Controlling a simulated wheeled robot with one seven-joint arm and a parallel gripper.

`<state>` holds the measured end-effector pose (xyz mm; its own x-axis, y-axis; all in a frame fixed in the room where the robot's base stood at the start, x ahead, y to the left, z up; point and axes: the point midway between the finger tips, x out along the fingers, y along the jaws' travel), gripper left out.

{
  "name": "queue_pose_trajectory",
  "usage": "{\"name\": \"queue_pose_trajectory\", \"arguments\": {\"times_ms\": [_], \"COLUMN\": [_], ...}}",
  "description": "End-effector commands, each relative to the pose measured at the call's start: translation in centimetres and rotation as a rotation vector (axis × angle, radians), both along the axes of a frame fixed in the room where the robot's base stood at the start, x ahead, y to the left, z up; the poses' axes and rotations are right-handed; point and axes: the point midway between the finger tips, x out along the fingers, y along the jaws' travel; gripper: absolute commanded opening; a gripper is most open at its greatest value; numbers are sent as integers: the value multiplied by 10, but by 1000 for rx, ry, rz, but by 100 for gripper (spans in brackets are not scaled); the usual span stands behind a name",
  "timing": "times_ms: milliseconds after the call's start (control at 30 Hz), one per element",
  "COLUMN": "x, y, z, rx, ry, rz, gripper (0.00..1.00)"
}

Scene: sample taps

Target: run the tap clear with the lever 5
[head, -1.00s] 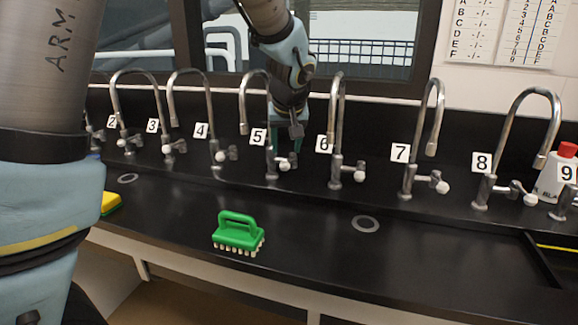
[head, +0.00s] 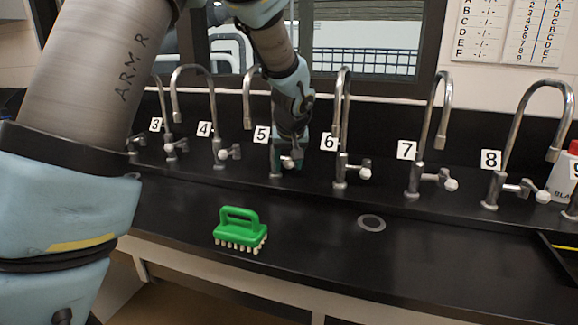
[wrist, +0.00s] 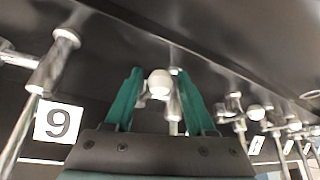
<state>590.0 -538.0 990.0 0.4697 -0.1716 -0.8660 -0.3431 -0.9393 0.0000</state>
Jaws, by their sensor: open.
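Tap 5 (head: 275,158), with a chrome gooseneck spout, stands at the back of the black bench by its 5 label (head: 262,135). Its lever has a white knob (head: 288,163), partly covered by my gripper (head: 296,150) in the head view. In the wrist view, which looks upside down, the white knob (wrist: 159,83) sits between the two green fingers of my gripper (wrist: 158,76). The fingers are open, with some space on each side of the knob. The 5 label is hidden in the wrist view.
Tap 4 (head: 219,150) and tap 6 (head: 340,165) stand close on either side; an inverted 6 label (wrist: 58,122) shows in the wrist view. A green brush (head: 240,230) and a round drain (head: 371,223) are on the bench front.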

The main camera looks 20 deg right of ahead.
Motion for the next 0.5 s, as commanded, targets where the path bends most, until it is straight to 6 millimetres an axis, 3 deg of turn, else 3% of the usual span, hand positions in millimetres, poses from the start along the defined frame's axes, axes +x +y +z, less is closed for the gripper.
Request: {"name": "queue_pose_trajectory", "arguments": {"times_ms": [233,500], "x": [-1,-14], "y": [0,5], "z": [2,28], "rx": [0,-2], "ry": [0,-1], "rz": [0,-1], "gripper": [55,55]}}
